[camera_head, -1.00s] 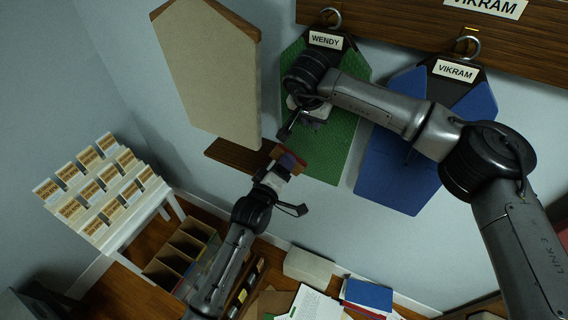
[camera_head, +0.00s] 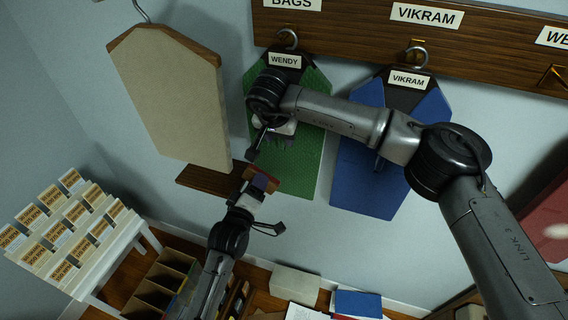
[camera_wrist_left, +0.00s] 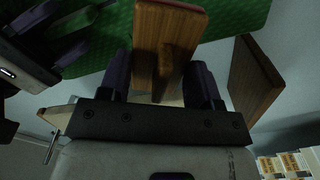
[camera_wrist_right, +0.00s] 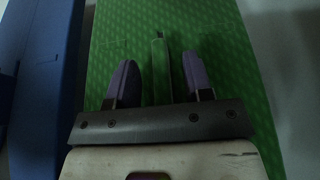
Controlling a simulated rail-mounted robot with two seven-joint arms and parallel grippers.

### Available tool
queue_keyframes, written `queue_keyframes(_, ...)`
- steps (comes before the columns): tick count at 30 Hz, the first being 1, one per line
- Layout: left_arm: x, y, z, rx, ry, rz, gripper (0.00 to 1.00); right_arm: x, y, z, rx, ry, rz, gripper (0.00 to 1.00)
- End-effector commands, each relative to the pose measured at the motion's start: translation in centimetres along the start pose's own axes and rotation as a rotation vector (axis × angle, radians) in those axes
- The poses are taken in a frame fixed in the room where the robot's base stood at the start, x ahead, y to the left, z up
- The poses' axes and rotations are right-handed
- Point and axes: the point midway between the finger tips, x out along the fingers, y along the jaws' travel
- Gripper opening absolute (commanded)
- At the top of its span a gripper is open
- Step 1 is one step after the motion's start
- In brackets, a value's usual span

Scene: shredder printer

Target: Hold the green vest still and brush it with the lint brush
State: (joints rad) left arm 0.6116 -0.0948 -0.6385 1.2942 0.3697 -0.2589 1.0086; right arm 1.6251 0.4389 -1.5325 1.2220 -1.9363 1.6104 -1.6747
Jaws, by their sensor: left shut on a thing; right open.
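The green vest (camera_head: 302,168) hangs from a hook under a WENDY tag in the head view. It also fills much of the right wrist view (camera_wrist_right: 228,60). My right gripper (camera_head: 277,141) is open in front of the vest's middle. In the right wrist view, a narrow green ridge (camera_wrist_right: 160,72) of the vest stands between its spread fingers. My left gripper (camera_head: 255,188) is shut on the wooden lint brush (camera_head: 266,178), at the vest's lower left. The brush (camera_wrist_left: 168,45) shows between its fingers in the left wrist view, with the vest behind. I cannot tell whether the brush touches the vest.
A blue vest (camera_head: 372,175) hangs to the right under a VIKRAM tag. A beige board-like garment (camera_head: 175,95) hangs to the left. A brown wooden shelf (camera_head: 207,181) sits just left of the brush. A white card rack (camera_head: 85,245) stands at lower left.

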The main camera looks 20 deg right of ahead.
Motion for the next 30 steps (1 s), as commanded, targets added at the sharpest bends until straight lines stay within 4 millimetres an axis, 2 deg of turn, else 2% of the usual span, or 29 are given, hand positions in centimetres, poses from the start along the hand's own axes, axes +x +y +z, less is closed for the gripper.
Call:
queue_keyframes(12,0.0,0.0,0.0,0.0,0.0,0.001,0.39,-7.4,-0.1,0.0,-0.001,0.003,-0.004,0.47)
queue_keyframes(18,0.0,0.0,0.0,0.0,0.0,0.001,0.39,-10.0,0.0,0.0,0.0,0.002,-0.003,0.47)
queue_keyframes(24,0.0,0.0,0.0,0.0,0.0,0.001,0.39,-11.2,0.0,0.0,0.0,0.001,-0.001,0.47)
queue_keyframes(30,0.0,0.0,0.0,0.0,0.0,0.0,0.39,-11.4,0.0,0.0,0.0,0.001,-0.001,0.47)
